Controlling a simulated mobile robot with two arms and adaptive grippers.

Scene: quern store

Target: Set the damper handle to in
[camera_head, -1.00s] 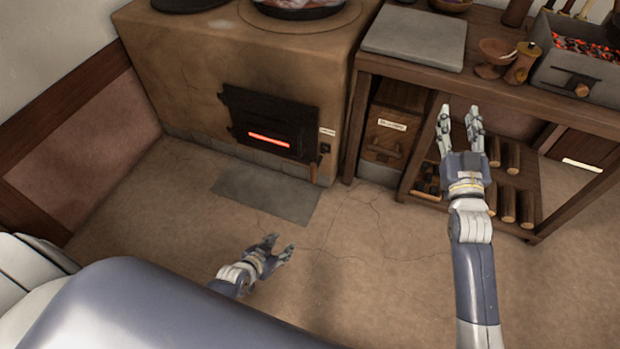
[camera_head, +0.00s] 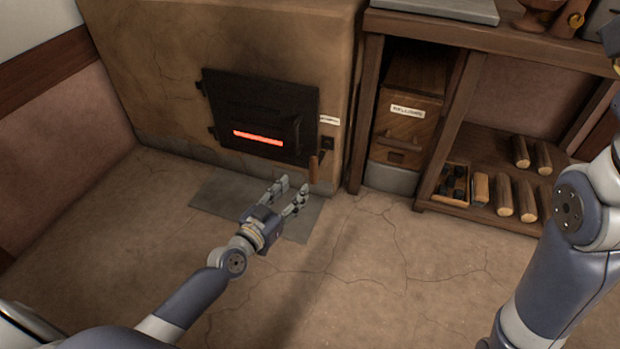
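The stove (camera_head: 160,60) has a black fire door (camera_head: 262,112) with a glowing slot. Right of the door are a small label (camera_head: 329,120), too small to read surely, and a black fitting (camera_head: 328,143). A wooden handle (camera_head: 314,168) hangs below, near the door's lower right corner; I cannot tell whether it belongs to the fitting or the door. My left gripper (camera_head: 293,185) is open and empty, fingers pointing toward the stove, just left of and below the handle in the picture, apparently not touching it. My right arm (camera_head: 575,225) runs up the right edge; its fingers are not visible.
A wooden table (camera_head: 480,35) stands right of the stove, with a labelled wooden box (camera_head: 410,105) beneath it. Its lower shelf (camera_head: 490,165) holds several logs and a small crate (camera_head: 455,170). A grey floor plate (camera_head: 220,195) lies before the stove. Nearby floor is clear.

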